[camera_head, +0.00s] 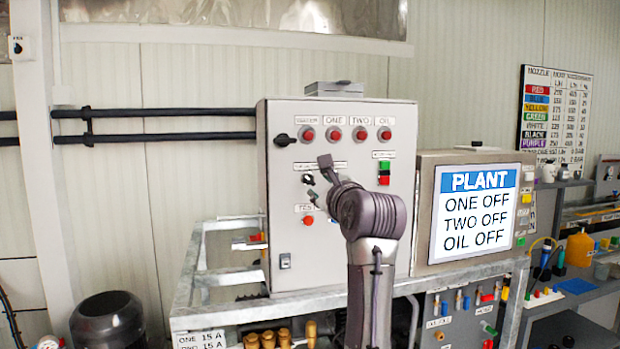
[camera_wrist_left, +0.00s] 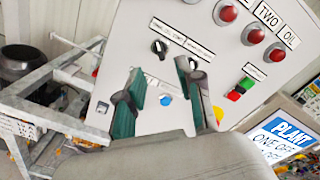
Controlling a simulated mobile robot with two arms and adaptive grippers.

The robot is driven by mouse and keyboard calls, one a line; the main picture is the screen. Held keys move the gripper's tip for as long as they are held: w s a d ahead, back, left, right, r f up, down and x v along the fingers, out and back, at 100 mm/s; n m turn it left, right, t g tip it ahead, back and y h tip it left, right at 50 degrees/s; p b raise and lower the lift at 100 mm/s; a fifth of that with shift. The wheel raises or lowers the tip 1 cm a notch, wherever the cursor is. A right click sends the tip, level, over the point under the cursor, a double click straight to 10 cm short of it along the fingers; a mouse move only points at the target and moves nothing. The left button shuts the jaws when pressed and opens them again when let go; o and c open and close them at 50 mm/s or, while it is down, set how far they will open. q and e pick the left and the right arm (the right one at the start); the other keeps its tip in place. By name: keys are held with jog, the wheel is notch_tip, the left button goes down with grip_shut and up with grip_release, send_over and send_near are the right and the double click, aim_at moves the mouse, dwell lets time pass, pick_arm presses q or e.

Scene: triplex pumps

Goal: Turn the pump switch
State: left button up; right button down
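A grey control box (camera_head: 272,230) stands upright on a metal frame. Its front carries black rotary knobs, one showing in the head view (camera_head: 309,180). The left wrist view shows two knobs side by side under white labels, one at left (camera_wrist_left: 159,46) and one at right (camera_wrist_left: 188,63). My left gripper (camera_head: 319,179) is in front of the panel; it also shows in the left wrist view (camera_wrist_left: 158,70). Its fingers are apart, with nothing between them. The knobs appear just beyond the fingertips; contact cannot be told. My arm hides part of the lower panel. My right gripper is not in view.
Several red lamps (camera_head: 333,134) line the panel top, with a black handle (camera_head: 285,140) at left. Green and red buttons (camera_head: 384,173) sit right of my gripper. A screen (camera_head: 475,213) reading PLANT, ONE OFF, TWO OFF, OIL OFF stands right of the box.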

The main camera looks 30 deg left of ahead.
aim_at(309, 179)
pick_arm(q)
jog(key=p+x, duration=0.2)
jog(key=x, duration=0.8)
jog(key=shift+s+p, duration=0.1)
jog(key=shift+p, duration=0.3)
grip_shut()
